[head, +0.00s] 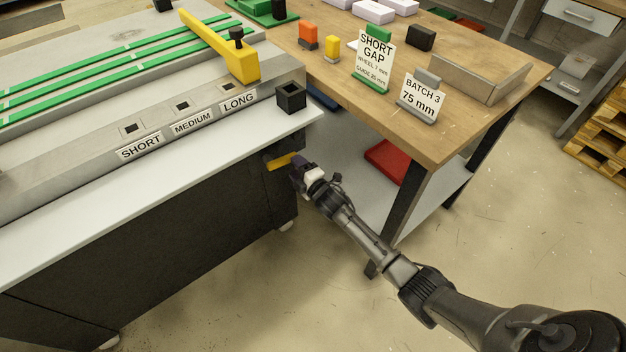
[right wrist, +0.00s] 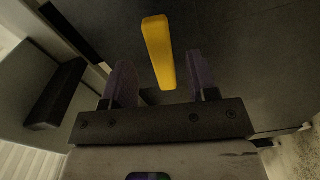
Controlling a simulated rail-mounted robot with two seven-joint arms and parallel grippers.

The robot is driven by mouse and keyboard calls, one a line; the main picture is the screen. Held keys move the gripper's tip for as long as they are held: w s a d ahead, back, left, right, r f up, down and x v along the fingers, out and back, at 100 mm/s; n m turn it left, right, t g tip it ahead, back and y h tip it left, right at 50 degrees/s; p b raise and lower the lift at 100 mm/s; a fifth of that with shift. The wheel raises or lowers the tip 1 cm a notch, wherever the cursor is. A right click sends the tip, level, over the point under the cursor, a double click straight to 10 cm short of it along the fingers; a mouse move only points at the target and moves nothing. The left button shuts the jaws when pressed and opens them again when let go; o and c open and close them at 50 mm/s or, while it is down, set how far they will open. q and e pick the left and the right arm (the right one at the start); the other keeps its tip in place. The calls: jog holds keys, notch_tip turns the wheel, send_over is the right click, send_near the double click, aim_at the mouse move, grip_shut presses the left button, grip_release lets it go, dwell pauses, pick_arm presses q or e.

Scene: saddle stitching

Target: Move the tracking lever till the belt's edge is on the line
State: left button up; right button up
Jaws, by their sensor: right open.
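A yellow lever (head: 281,162) sticks out low on the dark front of the machine, near its right corner. My right gripper (head: 297,164) is at the lever's right end. In the right wrist view the lever (right wrist: 158,52) reaches between the two purple fingers of the open gripper (right wrist: 161,76), with a gap on each side. Its depth between them is hard to tell. Green belts (head: 110,62) run along the machine's top; I cannot make out which edge or line is meant. My left gripper is not in view.
A yellow arm (head: 222,46) lies across the belts. A black open box (head: 290,97) sits at the machine's corner. A wooden table (head: 455,130) with signs and blocks stands close on the right, its black leg (head: 408,200) near my right arm. Open floor lies in front.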

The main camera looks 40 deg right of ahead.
jog(key=s+p, duration=0.3)
jog(key=s, duration=0.6)
jog(key=shift+s+a, duration=0.15)
jog(key=shift+s, duration=0.2)
